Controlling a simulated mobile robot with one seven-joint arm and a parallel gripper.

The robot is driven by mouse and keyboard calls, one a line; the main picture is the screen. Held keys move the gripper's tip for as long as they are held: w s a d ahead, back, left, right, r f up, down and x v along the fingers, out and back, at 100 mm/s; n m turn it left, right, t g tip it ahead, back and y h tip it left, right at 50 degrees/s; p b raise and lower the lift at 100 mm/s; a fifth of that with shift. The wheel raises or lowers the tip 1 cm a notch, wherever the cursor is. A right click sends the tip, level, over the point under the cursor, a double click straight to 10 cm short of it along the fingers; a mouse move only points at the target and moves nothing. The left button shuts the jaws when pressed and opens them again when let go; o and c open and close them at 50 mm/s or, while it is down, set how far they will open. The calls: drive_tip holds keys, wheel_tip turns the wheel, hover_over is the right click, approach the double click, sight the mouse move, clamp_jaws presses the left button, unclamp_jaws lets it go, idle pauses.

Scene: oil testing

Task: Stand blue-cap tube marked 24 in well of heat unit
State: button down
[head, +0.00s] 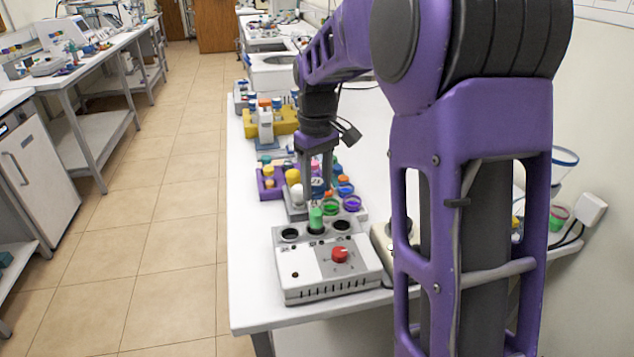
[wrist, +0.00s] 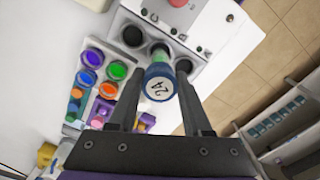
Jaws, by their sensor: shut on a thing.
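The blue-cap tube (wrist: 158,88) is between the fingers of my gripper (wrist: 160,76), and its cap reads 24 in the wrist view. In the head view its green body (head: 316,217) hangs below my gripper (head: 317,186), roughly upright. The heat unit (head: 328,268) is a white box with a red knob and a row of three dark wells on top. The tube's lower end is at the middle well; I cannot tell how deep it sits. The outer wells look empty.
Behind the heat unit is a rack of colored-cap tubes (wrist: 92,84). A purple rack (head: 270,188) and a yellow rack (head: 286,124) stand farther back. Another device (head: 381,238) is close on the right. The bench's left edge is near, with tiled floor beyond.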

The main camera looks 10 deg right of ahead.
drive_tip(key=shift+f+b, duration=0.65)
drive_tip(key=shift+f, duration=0.55)
idle(1.0)
drive_tip(key=shift+c, duration=1.3)
unclamp_jaws()
